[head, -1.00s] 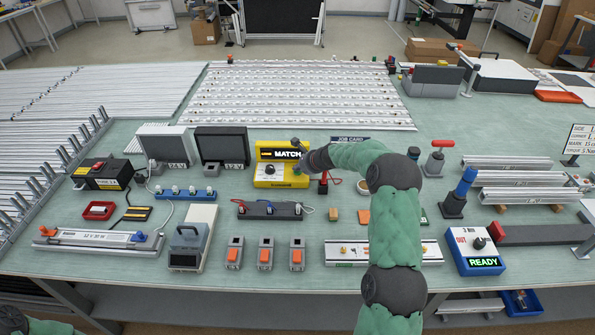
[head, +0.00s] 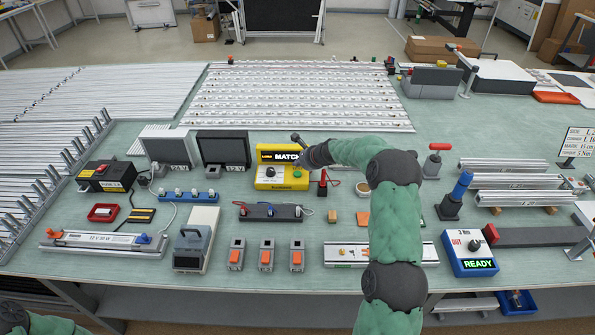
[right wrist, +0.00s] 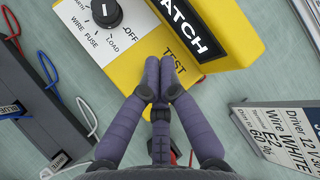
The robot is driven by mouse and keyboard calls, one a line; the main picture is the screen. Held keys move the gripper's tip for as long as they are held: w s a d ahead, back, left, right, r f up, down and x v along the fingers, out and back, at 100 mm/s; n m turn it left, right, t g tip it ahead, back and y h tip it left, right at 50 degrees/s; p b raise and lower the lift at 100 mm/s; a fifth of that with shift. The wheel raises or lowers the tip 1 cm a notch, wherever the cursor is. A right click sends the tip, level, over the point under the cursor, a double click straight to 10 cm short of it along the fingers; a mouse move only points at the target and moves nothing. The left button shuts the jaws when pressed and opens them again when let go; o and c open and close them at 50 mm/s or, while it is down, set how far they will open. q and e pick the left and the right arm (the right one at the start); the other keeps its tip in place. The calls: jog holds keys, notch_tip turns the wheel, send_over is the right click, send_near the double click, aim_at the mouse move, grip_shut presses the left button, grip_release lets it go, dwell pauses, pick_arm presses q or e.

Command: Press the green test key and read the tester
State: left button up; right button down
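The yellow tester (head: 268,183) stands mid-table in the head view, with a black dial on its front. Its raised display (head: 285,155) shows MATCH in white; the right wrist view shows the display's end letters (right wrist: 186,22). My right gripper (right wrist: 161,66) is shut and empty, with its fingertips together over the panel beside the TEST label (right wrist: 174,58). It also shows, partly, at the tester in the head view (head: 303,167). The green key is hidden under the fingers in the right wrist view, so I cannot tell whether it is pressed. My left gripper is out of view.
A dark terminal block (head: 270,212) with coloured leads lies in front of the tester. A blue box (head: 470,252) reading READY stands at the right front.

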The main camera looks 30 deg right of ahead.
jog(key=shift+r+p, duration=1.15)
jog(key=shift+r, duration=0.35)
